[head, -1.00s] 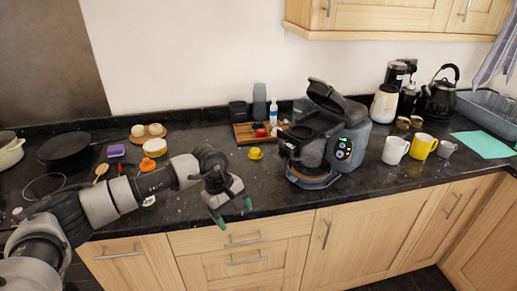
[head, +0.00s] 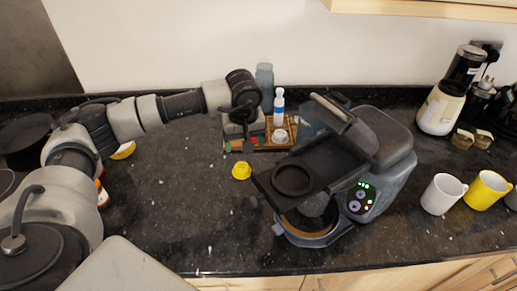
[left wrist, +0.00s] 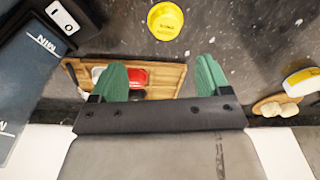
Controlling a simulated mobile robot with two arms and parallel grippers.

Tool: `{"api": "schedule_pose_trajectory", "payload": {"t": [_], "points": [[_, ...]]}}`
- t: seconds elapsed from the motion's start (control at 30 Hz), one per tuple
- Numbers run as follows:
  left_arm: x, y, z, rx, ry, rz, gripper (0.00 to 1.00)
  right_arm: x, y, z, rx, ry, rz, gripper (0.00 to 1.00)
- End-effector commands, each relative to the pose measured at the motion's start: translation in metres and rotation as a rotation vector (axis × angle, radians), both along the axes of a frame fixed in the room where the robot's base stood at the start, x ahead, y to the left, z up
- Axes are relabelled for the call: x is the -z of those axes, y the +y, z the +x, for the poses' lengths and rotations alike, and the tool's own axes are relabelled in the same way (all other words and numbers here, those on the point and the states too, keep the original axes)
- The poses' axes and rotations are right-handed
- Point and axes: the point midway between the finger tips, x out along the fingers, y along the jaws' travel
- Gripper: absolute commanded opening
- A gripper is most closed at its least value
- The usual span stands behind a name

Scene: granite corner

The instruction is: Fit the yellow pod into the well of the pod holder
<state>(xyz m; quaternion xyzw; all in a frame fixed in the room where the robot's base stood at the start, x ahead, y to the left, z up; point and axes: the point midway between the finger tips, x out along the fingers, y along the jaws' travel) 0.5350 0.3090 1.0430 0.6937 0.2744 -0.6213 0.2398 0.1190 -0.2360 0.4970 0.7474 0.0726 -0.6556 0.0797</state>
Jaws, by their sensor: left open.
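The yellow pod (head: 241,171) sits on the dark counter, left of the coffee machine; the left wrist view shows it too (left wrist: 165,21). The black pod holder (head: 262,181) juts from the front of the machine, with a round well (head: 292,180) that looks empty. My left gripper (head: 247,147) is just behind the pod in the head view, by the wooden tray. In the left wrist view its green fingers (left wrist: 160,76) are spread wide with nothing between them, and the pod lies beyond their tips. My right gripper is out of view.
The coffee machine (head: 385,140) stands right of the pod. Behind the pod, the wooden tray (head: 262,147) holds small items near a white bottle (head: 279,105). A white mug (head: 442,194) and yellow mug (head: 487,190) are at right. The counter left of and before the pod is clear.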

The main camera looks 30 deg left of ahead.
Motion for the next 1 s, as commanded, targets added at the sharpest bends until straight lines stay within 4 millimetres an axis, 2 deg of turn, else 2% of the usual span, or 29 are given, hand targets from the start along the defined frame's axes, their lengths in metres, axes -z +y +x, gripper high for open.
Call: {"api": "schedule_pose_trajectory", "payload": {"t": [0.13, 0.3, 0.4, 0.57, 0.77, 0.9, 1.0], "points": [[0.008, 0.001, 0.000, 0.000, 0.003, 0.001, 0.77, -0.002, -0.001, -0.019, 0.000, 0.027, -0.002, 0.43], [0.035, 0.003, 0.002, 0.000, 0.005, -0.001, 0.77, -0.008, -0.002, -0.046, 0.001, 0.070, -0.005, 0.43], [0.047, 0.004, 0.003, -0.001, 0.003, -0.001, 0.77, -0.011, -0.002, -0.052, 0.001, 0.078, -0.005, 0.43], [0.058, 0.006, 0.003, -0.001, 0.001, -0.001, 0.77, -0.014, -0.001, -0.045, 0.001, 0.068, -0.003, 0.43], [0.083, 0.013, 0.000, -0.001, 0.005, -0.001, 0.77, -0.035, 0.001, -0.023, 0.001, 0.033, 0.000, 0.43], [0.102, 0.014, 0.002, -0.001, 0.002, -0.001, 0.77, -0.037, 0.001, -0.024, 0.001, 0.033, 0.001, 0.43], [0.107, 0.014, 0.002, 0.000, 0.000, -0.001, 0.77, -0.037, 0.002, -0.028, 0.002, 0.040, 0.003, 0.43]]}}
